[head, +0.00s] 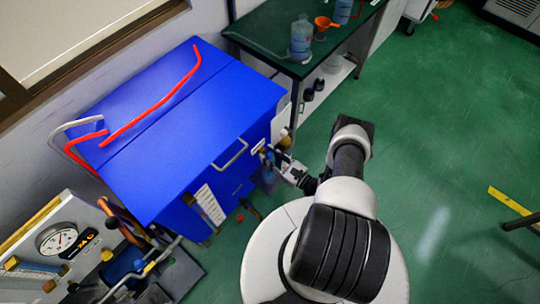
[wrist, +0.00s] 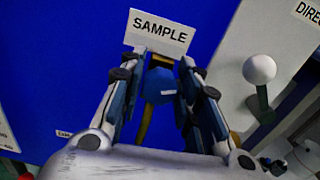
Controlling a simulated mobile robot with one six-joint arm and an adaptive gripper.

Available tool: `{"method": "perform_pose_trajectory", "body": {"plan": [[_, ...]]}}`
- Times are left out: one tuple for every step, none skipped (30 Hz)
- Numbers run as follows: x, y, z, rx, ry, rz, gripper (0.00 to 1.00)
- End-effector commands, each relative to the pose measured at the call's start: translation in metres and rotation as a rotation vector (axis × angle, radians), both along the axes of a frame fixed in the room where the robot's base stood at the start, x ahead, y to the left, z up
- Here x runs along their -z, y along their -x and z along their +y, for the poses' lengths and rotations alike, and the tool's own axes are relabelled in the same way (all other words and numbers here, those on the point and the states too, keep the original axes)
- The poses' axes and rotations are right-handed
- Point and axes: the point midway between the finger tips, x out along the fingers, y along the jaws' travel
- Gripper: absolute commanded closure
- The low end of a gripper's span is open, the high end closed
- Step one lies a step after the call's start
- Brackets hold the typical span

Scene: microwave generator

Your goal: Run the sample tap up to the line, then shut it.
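The sample tap (wrist: 158,85) has a blue handle and a brass-coloured body. It sits under a white SAMPLE label (wrist: 160,32) on the blue cabinet (wrist: 60,60). My gripper (wrist: 161,66) is in front of the tap, with one finger on each side of the blue handle. The fingers stand apart, and I cannot tell whether either touches the handle. In the head view my gripper (head: 276,160) is at the right end of the blue cabinet (head: 200,110). No vessel with a line is clear in either view, and the tap's outlet is hidden.
A white-knobbed lever (wrist: 259,70) stands right of the tap, below a partly cut-off label. A green bench (head: 265,35) with bottles and an orange funnel (head: 326,23) stands behind. A gauge panel (head: 56,238) is at the left. The green floor at the right is mostly clear.

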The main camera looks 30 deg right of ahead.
Motion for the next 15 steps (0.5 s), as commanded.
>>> {"method": "perform_pose_trajectory", "body": {"plan": [[0.0000, 0.0000, 0.0000, 0.000, 0.000, 0.000, 0.64], [-0.0001, 0.0000, 0.0000, 0.000, -0.001, 0.000, 0.62], [-0.0001, 0.0000, 0.0000, 0.000, -0.001, 0.000, 0.59], [-0.0001, 0.0000, 0.0000, 0.000, -0.001, -0.001, 0.57], [-0.0001, 0.0000, 0.0000, 0.000, -0.001, -0.001, 0.55], [-0.0002, 0.0000, -0.0001, 0.000, -0.001, -0.001, 0.53], [-0.0002, 0.0000, -0.0001, 0.000, -0.001, -0.001, 0.53], [-0.0002, 0.0000, -0.0001, 0.000, -0.001, -0.001, 0.53], [-0.0002, 0.0000, -0.0001, 0.000, -0.001, -0.001, 0.53], [-0.0002, -0.0001, -0.0002, 0.000, -0.001, -0.001, 0.53], [-0.0002, -0.0001, -0.0002, 0.000, -0.001, -0.001, 0.53], [-0.0003, -0.0001, -0.0002, 0.000, -0.001, -0.001, 0.53], [-0.0003, -0.0001, -0.0002, 0.000, -0.001, -0.001, 0.53], [-0.0003, -0.0001, -0.0002, 0.000, -0.001, -0.001, 0.53], [-0.0003, 0.0003, -0.0005, 0.001, -0.001, -0.001, 0.53]]}}
